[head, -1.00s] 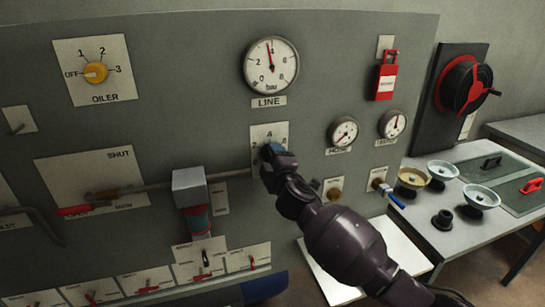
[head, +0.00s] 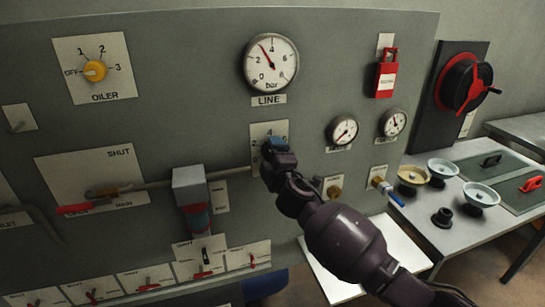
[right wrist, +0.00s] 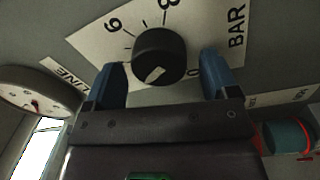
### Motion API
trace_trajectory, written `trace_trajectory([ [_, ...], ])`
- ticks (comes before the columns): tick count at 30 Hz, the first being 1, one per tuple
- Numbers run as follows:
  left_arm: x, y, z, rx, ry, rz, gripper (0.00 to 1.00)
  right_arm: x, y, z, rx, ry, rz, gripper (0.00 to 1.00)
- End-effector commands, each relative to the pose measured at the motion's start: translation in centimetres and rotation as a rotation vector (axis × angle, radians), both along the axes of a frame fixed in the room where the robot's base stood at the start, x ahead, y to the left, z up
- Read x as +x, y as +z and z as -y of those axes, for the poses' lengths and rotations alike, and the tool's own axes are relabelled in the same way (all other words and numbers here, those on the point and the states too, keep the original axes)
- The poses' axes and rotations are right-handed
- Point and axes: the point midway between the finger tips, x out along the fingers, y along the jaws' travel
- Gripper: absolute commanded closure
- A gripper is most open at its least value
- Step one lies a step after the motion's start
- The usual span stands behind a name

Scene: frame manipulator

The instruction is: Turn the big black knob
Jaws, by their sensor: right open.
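The black knob (right wrist: 159,55) sits on a white plate marked with numbers and BAR. It has a white mark on its lower part in the right wrist view. My right gripper (right wrist: 164,78) is open, with one blue finger on each side of the knob. A gap shows on the right side; on the left the finger is very close, and I cannot tell whether it touches. In the head view, my right gripper (head: 274,147) is in front of the knob's plate (head: 262,129) and hides the knob. My left gripper is not in view.
The LINE gauge (head: 271,62) is above the knob plate. A grey block (head: 189,184) with a rod stands out to the left. A red padlock-like part (head: 386,78) hangs upper right. A table (head: 440,240) with bowls stands at the right.

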Motion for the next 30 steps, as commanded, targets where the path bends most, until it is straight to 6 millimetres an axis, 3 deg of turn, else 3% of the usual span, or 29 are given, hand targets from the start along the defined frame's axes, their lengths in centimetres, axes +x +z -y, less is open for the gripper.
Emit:
trace_trajectory([
  [8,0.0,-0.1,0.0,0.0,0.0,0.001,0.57,-1.1,-0.1,0.4,0.001,0.0,0.001,0.2],
  [21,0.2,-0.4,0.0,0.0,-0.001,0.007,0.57,-7.4,-0.5,2.4,0.001,0.001,-0.001,0.2],
  [30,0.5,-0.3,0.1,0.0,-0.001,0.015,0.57,-10.0,-0.6,3.3,0.0,0.0,0.0,0.2],
])
